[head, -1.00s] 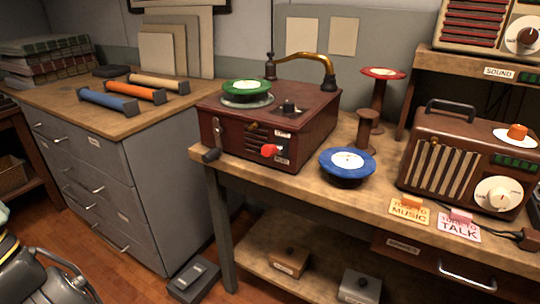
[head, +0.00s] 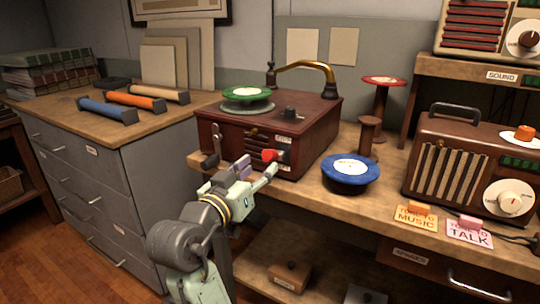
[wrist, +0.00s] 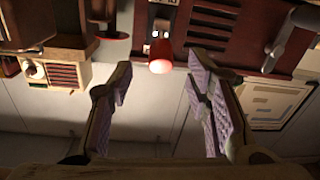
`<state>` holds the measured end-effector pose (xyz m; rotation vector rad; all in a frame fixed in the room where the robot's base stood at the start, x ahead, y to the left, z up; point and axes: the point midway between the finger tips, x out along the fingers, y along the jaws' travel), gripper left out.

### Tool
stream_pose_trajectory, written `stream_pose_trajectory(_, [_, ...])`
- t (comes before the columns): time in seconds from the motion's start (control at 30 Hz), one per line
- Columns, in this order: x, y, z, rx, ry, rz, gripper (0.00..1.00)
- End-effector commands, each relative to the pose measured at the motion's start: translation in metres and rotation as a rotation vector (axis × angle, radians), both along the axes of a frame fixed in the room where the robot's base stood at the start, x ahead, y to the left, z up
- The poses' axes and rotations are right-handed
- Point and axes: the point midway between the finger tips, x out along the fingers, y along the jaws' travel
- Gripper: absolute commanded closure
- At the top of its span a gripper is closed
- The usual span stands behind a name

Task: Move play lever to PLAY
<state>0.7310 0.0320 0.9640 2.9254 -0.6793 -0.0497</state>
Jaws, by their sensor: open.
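The dark red record player (head: 320,122) stands on the wooden bench, with a green disc (head: 246,92) on its turntable. The red-tipped play lever (head: 269,155) sticks out of its front face, near small labels too small to read. My gripper (head: 257,168) is open in front of that face, with its fingertips close to the lever. In the wrist view, the red lever tip (wrist: 160,56) lies beyond and between the spread, purple-padded fingers of my gripper (wrist: 160,88). It looks apart from both pads. Part of the player's lower front is hidden by my gripper.
A crank (head: 210,160) juts from the player's front left. A brown radio (head: 455,165) is farther right. A grey drawer cabinet (head: 105,190) stands left of the bench.

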Motion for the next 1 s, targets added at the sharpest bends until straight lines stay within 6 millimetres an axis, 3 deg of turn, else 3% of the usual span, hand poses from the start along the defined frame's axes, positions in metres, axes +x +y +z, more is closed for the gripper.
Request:
stream_pose_trajectory(0.2, [0.038, -0.019, 0.002, -0.001, 0.001, -0.002, 0.55])
stream_pose_trajectory(0.4, [0.058, -0.028, 0.001, -0.001, 0.001, 0.002, 0.55])
stream_pose_trajectory(0.77, [0.063, -0.030, 0.000, -0.001, -0.001, 0.003, 0.55])
stream_pose_trajectory(1.0, [0.063, -0.030, 0.000, -0.001, -0.001, 0.003, 0.71])
